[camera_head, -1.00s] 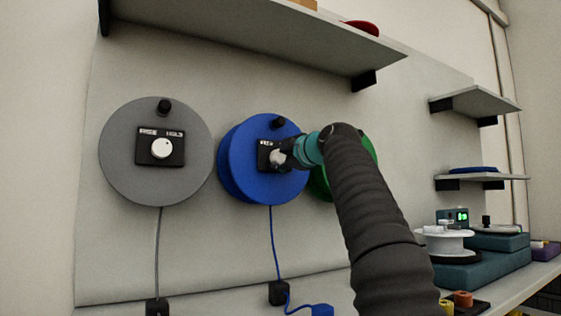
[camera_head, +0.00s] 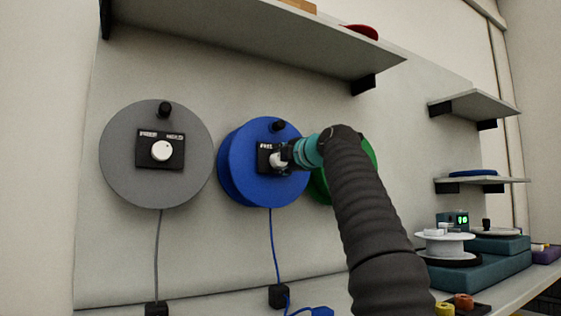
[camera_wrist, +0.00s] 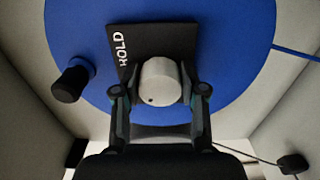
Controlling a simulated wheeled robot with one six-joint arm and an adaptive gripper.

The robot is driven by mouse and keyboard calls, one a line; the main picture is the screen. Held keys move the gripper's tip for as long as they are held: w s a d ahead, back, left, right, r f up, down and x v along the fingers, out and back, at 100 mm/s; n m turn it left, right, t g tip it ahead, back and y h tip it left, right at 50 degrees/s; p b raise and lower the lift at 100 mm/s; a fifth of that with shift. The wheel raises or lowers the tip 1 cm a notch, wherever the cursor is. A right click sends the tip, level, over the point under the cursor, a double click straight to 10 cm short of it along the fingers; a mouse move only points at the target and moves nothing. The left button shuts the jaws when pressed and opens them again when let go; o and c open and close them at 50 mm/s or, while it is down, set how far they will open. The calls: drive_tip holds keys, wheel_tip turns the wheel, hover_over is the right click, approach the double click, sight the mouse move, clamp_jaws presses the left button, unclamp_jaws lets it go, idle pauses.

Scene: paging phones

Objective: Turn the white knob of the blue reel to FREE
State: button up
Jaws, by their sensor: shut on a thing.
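The blue reel (camera_head: 245,180) hangs on the wall panel between a grey and a green reel. Its black label plate (camera_head: 265,152) shows FREE at the left in the head view; HOLD shows in the wrist view (camera_wrist: 122,50). The white knob (camera_wrist: 160,80) sits on that plate, with a small dark mark near its lower left edge. It also shows in the head view (camera_head: 277,160), partly covered. My gripper (camera_wrist: 160,98) is shut on the white knob, one finger on each side. Which word the knob points to I cannot tell.
The grey reel (camera_head: 120,180) with its own white knob hangs at the left. The green reel (camera_head: 367,155) is mostly behind my arm. A shelf (camera_head: 250,40) runs above. A bench with a white spool (camera_head: 445,243) is at the lower right.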

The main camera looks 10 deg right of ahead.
drive_tip(key=o, duration=1.1)
drive_tip(key=shift+o, duration=0.2)
drive_tip(key=v, duration=1.2)
drive_tip(key=shift+s, duration=0.1)
